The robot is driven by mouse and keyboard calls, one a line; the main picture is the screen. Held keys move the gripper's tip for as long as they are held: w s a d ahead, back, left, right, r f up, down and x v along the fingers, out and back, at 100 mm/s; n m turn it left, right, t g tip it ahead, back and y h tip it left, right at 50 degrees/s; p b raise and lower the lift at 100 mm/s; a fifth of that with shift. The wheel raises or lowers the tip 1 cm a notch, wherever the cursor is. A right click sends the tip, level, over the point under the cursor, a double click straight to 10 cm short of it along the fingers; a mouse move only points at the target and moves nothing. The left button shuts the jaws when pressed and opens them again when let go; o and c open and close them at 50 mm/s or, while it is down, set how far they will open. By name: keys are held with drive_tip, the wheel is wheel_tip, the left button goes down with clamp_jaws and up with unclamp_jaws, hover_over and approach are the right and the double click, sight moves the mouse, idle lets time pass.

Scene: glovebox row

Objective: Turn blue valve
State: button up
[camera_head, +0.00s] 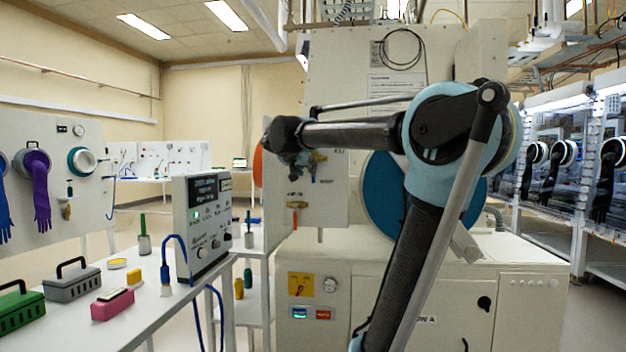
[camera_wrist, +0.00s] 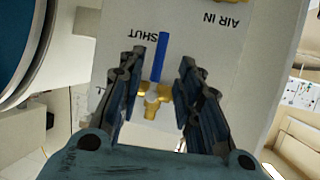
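The blue valve has a straight blue lever (camera_wrist: 159,58) on a brass body (camera_wrist: 152,97), mounted on a pale panel. In the wrist view the lever points up the picture, its end close beside the upside-down word SHUT. My gripper (camera_wrist: 161,62) is open, with one dark finger on each side of the lever and brass body. Gaps show between the fingers and the lever; I cannot tell how deep the fingers reach. In the head view my gripper (camera_head: 288,158) is at the panel, beside small brass fittings (camera_head: 319,157), and hides part of the valve.
An AIR IN label (camera_wrist: 221,18) and another brass fitting (camera_wrist: 194,3) are on the same panel. An orange-handled fitting (camera_head: 297,205) sits lower. A big blue disc (camera_head: 380,205) is right of the panel. A bench (camera_head: 130,325) with boxes and an instrument (camera_head: 203,225) stands left.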

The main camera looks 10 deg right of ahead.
drive_tip(key=x, duration=0.8)
drive_tip(key=shift+d, duration=0.1)
clamp_jaws()
